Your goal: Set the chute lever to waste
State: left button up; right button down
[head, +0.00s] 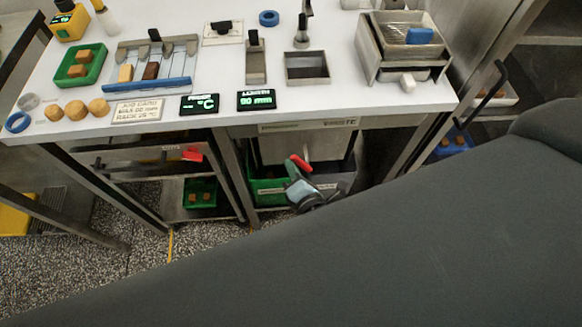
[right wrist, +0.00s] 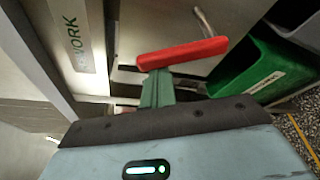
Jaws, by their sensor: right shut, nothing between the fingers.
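The chute lever has a red handle (head: 300,162) and hangs below the table's front edge, in front of the pale chute plate. In the right wrist view the red handle (right wrist: 183,53) lies across the picture just beyond my fingertips, with a thin metal rod behind it. My right gripper (head: 302,184) is just below the handle in the head view. It is shut and empty; its greenish fingers (right wrist: 157,85) show in the wrist view. I cannot tell whether they touch the handle. A REWORK label (right wrist: 72,35) and a WASTE label (head: 341,122) mark the table edge. My left gripper is not in view.
A green bin (head: 268,188) stands below left of the lever, and a grey bin (head: 346,178) below right. Table legs (head: 230,175) flank this bay. Another red handle (head: 193,154) sits further left. The tabletop holds trays, displays and a steel box (head: 368,48).

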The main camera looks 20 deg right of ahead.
jog(key=m+b, duration=0.1)
jog(key=b, duration=0.1)
jog(key=d+m+b, duration=0.1)
jog(key=b, duration=0.2)
jog(key=shift+s+d+m+t+y+b, duration=0.25)
jog(key=shift+s+m+t+y+b, duration=0.05)
jog(key=shift+s+t, duration=0.1)
pick_arm(q)
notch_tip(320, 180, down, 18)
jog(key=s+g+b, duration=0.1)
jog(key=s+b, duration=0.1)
jog(key=b, duration=1.2)
pick_arm(e)
jog(key=d+m+t, duration=0.1)
jog(key=m, duration=0.1)
jog(key=d+r+m+t, duration=0.1)
jog(key=d+m, duration=0.1)
jog(key=m, duration=0.1)
jog(key=s+d+m, duration=0.1)
jog(key=d+m, duration=0.1)
jog(key=m, duration=0.1)
jog(key=shift+r+t, duration=0.2)
jog(key=shift+t, duration=0.2)
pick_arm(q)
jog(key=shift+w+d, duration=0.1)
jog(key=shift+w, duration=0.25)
pick_arm(e)
jog(key=shift+s+d, duration=0.1)
